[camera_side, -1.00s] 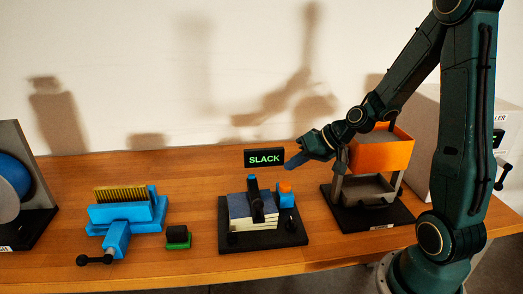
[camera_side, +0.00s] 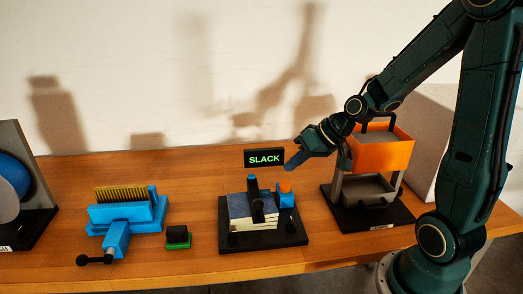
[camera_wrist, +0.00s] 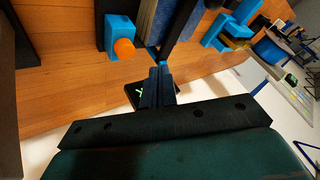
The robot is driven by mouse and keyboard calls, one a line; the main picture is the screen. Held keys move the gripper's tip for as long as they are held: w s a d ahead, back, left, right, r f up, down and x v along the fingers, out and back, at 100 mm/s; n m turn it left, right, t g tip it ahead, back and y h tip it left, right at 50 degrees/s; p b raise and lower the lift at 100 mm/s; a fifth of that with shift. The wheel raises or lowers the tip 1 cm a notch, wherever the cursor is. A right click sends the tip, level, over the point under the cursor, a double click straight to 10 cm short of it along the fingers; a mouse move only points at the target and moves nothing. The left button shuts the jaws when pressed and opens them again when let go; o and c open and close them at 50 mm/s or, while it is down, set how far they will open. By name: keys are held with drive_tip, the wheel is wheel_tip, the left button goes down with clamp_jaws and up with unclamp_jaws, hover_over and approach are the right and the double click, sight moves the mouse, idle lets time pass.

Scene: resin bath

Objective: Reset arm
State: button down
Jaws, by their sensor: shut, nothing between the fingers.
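My gripper (camera_side: 295,161) is shut and empty in the side view. It hangs above the bench, just right of the black sign reading SLACK (camera_side: 264,158) and left of the orange box. In the wrist view my gripper's closed fingers (camera_wrist: 160,75) point away from the camera. They partly cover the sign's dark back (camera_wrist: 135,95). The black-based fixture (camera_side: 235,240) with a stack of pale sheets (camera_side: 240,208) and an orange knob (camera_side: 286,187) is below and left of my gripper. Nothing touches my gripper that I can see.
An orange box (camera_side: 381,155) on a grey stand with a black base (camera_side: 370,219) sits close to my forearm. A blue vise (camera_side: 117,236) holding a brass-coloured comb-like piece and a black-and-green block (camera_side: 178,238) are left. A blue round thing (camera_side: 12,178) stands far left.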

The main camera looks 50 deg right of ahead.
drive_tip(key=s+a+r+n+g+h, duration=0.1)
drive_tip(key=s+a+r, duration=0.2)
drive_tip(key=s+r, duration=0.2)
drive_tip(key=s+a+r+n+h, duration=0.2)
drive_tip(key=s+r, duration=0.3)
drive_tip(key=s, duration=0.7)
drive_tip(key=shift+a+r+g, duration=0.35)
drive_tip(key=shift+a+g, duration=0.05)
drive_tip(key=shift+a, duration=0.35)
drive_tip(key=shift+w, duration=0.2)
drive_tip(key=w+d+f+m+g, duration=0.1)
drive_tip(key=w+d+m+g, duration=0.2)
drive_tip(key=w, duration=0.7)
drive_tip(key=w+d+f+m+g, duration=0.2)
drive_tip(key=w+d+m, duration=0.3)
drive_tip(key=w, duration=0.6)
drive_tip(key=shift+f+m+g, duration=0.25)
drive_tip(key=shift+m+g, duration=0.15)
drive_tip(key=shift+g, duration=0.1)
